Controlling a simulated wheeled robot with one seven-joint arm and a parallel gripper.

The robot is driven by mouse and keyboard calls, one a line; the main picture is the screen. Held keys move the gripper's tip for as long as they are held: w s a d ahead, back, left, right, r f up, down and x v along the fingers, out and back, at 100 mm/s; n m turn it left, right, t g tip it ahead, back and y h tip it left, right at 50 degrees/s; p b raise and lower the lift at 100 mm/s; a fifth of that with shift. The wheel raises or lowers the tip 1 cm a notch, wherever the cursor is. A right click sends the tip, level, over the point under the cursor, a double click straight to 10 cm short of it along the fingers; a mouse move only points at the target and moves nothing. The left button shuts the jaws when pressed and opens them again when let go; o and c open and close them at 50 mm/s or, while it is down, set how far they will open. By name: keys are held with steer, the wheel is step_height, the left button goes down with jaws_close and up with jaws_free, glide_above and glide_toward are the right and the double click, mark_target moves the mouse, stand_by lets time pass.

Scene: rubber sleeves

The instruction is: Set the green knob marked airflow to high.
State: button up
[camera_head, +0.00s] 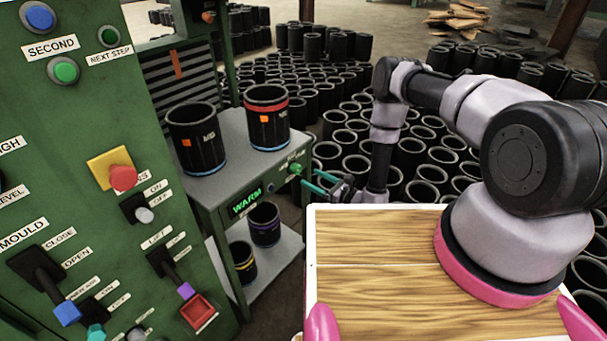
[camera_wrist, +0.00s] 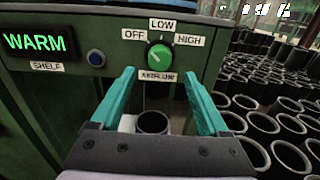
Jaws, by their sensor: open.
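The green airflow knob (camera_wrist: 160,57) is on the front panel of the green shelf unit, with OFF at its left, LOW above, HIGH at its right and AIRFLOW below. A small pale mark shows at its upper left, but I cannot tell its exact setting. The knob also shows in the head view (camera_head: 295,168). My gripper (camera_wrist: 158,76) is open and empty, its two teal fingers spread either side of the knob's line and apparently short of it. In the head view my gripper (camera_head: 316,182) is just right of the knob.
Two black sleeves (camera_head: 196,140) (camera_head: 267,118) stand on the shelf top. A green control panel (camera_head: 95,215) fills the left. Many black sleeves crowd the floor behind.

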mark_target(299, 172)
steer(key=shift+x, duration=2.65)
jaws_close()
